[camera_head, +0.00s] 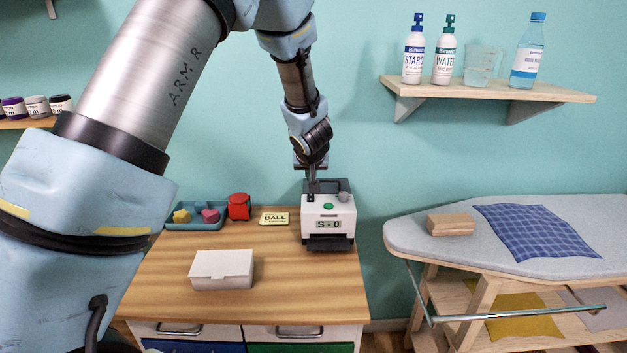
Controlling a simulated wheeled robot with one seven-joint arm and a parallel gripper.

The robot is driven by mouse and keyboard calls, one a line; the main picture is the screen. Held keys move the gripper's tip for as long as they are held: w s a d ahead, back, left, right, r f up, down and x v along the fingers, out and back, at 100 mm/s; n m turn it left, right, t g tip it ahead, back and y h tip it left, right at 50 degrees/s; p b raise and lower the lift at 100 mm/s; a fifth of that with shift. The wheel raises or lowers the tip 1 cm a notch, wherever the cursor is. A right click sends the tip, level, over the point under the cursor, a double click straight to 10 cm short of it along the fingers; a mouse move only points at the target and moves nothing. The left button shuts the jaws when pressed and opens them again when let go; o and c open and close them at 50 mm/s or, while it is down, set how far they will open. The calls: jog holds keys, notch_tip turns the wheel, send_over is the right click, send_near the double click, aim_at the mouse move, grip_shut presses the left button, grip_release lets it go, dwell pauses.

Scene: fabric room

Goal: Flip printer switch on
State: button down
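The printer (327,224), a small white and dark-grey machine, stands at the back right of the wooden table. Its front carries a label reading "S-0", a green button and a grey knob. A small dark part, perhaps the switch, shows at the left of its top face, right by my fingertips; its position is too small to tell. My gripper (312,188) points down over the printer's top left, with its fingertips at or just above the surface. I cannot tell whether they touch it. The fingers look close together, but any gap between them is too small to see.
A white box (222,269) lies at the front of the table (300,290). A blue tray (172,224), a red object (239,206) and a yellow card (274,218) are left of the printer. An ironing board (410,233) stands to the right. A shelf (550,93) with bottles hangs above.

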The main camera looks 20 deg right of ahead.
jog(key=s+v, duration=0.1)
jog(key=v, duration=0.5)
jog(key=shift+a+f, duration=0.25)
jog(key=shift+f, duration=0.1)
jog(key=shift+w+a, duration=0.1)
jog(key=s+a+f+n+g+y+b, duration=0.1)
jog(key=s+a+n+g+b, duration=0.2)
jog(key=a, duration=2.3)
jog(key=s+a+f+g+y, duration=0.1)
jog(key=s+a+g+y, duration=0.1)
jog(key=s+a, duration=0.7)
jog(key=shift+s+a+n+g+p, duration=0.2)
jog(key=shift+a+n+g+p, duration=0.25)
jog(key=shift+a, duration=0.6)
jog(key=c, duration=1.6)
grip_release()
